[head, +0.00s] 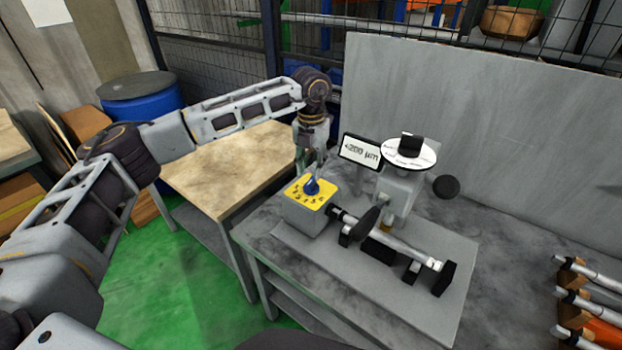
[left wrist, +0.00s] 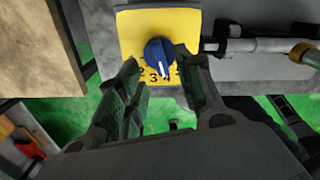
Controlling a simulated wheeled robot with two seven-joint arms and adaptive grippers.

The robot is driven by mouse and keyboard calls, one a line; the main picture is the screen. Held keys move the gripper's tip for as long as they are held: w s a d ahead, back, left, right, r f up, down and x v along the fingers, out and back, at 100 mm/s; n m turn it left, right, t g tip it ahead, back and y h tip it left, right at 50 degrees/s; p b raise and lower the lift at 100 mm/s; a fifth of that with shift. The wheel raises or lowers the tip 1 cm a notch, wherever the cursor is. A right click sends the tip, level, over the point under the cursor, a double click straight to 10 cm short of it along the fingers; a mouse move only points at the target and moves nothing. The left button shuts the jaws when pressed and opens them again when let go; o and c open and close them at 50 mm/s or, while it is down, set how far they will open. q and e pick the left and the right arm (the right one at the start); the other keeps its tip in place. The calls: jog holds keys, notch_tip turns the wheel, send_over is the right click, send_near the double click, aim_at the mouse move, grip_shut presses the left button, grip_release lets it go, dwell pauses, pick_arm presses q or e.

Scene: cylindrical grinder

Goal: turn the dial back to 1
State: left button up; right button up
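The blue dial (head: 311,186) sits on the yellow numbered plate (head: 299,194) on top of a grey box at the left end of the grinder. In the left wrist view the dial (left wrist: 158,52) has a white mark pointing down and slightly right, just right of the 3; the exact number there is hard to read. My left gripper (head: 313,172) points down over the dial. In the left wrist view its fingers (left wrist: 158,72) are apart, below and to either side of the dial. Contact cannot be told. My right gripper is not in view.
The grinder (head: 400,185) stands right of the dial, with a round white disc, a small sign (head: 361,150) and a horizontal bar (head: 420,245). A wooden-topped table (head: 225,170) stands left. A grey panel (head: 450,120) rises behind. Several rods lie at far right.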

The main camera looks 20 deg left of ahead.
aim_at(311, 180)
pick_arm(q)
jog(key=shift+f, duration=2.4)
jog(key=shift+c, duration=0.2)
grip_shut()
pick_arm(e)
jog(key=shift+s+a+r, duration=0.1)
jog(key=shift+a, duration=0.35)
